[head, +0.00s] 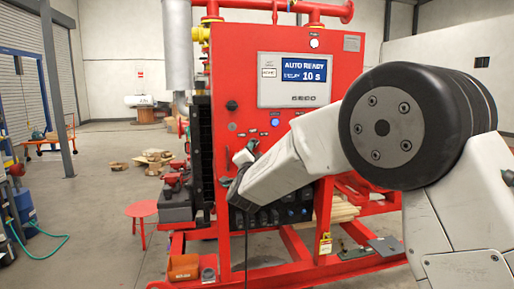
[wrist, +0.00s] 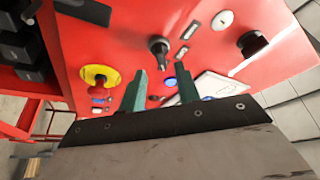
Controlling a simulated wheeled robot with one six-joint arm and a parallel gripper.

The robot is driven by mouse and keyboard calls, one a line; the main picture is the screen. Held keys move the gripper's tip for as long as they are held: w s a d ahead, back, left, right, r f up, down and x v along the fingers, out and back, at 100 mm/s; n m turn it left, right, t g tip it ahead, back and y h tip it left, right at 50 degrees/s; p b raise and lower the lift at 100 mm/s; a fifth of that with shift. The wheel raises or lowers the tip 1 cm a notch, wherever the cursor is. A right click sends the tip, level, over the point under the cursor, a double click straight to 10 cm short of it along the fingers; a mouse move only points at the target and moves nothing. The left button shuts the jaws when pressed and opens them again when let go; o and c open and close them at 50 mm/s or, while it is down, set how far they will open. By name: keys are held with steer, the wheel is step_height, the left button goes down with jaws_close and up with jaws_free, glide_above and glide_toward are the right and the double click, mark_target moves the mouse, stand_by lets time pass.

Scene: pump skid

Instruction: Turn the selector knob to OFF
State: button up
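In the wrist view a dark knob with a protruding grip (wrist: 158,45), which looks like the selector knob, stands on the red panel just beyond my gripper (wrist: 160,70). My gripper's two greenish fingers are apart with nothing between them. The knob lies ahead of the gap, apart from the fingertips as far as I can see. Its position marks are too small to read. In the head view my arm reaches to the lower part of the red panel (head: 237,62) and hides some controls.
In the wrist view a red mushroom button on a yellow plate (wrist: 95,76) is left of the fingers. A black knob (wrist: 252,43) is at the right, and a blue button (wrist: 171,82) shows between the fingers. A red stool (head: 141,210) stands left of the skid.

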mark_target(255, 146)
steer(key=shift+x, duration=2.2)
steer(key=shift+a, duration=0.2)
